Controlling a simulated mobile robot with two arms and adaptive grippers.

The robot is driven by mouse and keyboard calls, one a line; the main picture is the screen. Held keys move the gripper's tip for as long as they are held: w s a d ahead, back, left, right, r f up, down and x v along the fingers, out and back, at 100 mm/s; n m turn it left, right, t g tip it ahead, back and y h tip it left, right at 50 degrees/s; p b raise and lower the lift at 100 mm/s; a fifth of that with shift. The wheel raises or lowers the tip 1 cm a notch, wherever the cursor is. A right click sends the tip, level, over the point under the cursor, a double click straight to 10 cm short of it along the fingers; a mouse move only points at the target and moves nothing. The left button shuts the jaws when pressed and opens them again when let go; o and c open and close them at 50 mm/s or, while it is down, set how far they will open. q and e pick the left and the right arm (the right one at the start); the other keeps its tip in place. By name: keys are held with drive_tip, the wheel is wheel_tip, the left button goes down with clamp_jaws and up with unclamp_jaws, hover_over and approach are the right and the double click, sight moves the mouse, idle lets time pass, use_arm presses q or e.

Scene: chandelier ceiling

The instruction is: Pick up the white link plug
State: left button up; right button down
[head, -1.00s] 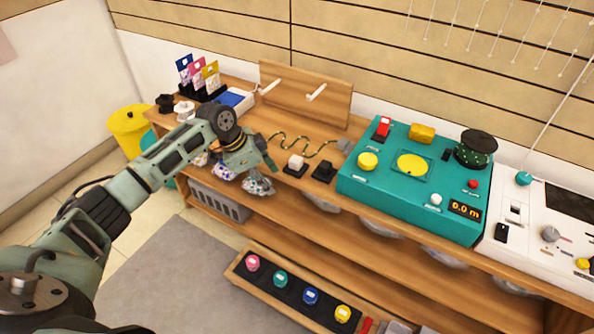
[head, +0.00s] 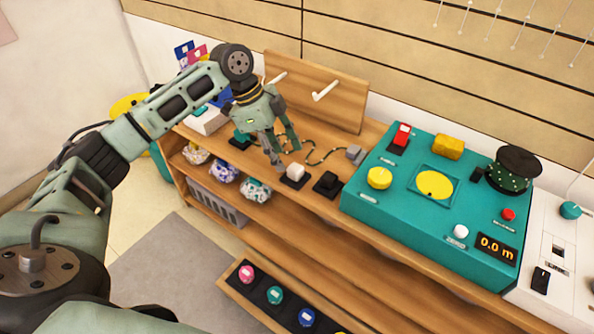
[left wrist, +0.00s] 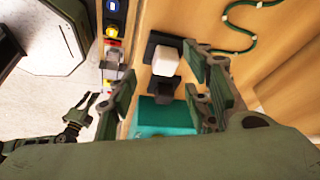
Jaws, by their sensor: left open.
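The white link plug (head: 295,170) is a small white block on a black base near the front edge of the wooden bench. It also shows in the left wrist view (left wrist: 166,61), between the fingers in the picture. My left gripper (head: 286,157) is open, pointing down just above and slightly left of the plug; I see no contact. In the left wrist view its fingers (left wrist: 162,75) stand apart on either side. What seems to be my right gripper (left wrist: 82,108) shows small at the lower left of that view, its jaws unclear.
A black block on a black base (head: 327,184) stands close right of the plug. A green-black cord (head: 318,155) runs behind to a grey block (head: 355,153). The teal console (head: 375,205) fills the bench further right. A wooden upright board (head: 340,105) stands behind.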

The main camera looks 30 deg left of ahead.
sight(294, 169)
use_arm(q)
drive_tip(key=x, duration=0.2)
drive_tip(key=b+x, duration=0.1)
drive_tip(key=x, duration=0.1)
drive_tip(key=shift+w+d+f, duration=0.2)
drive_tip(key=shift+d, duration=0.3)
drive_tip(key=shift+f, duration=0.25)
use_arm(e)
wheel_tip(294, 169, up, 5)
drive_tip(key=shift+f, duration=0.2)
use_arm(q)
drive_tip(key=shift+d, duration=0.1)
drive_tip(key=c, duration=1)
use_arm(e)
drive_tip(key=shift+w+d, duration=0.1)
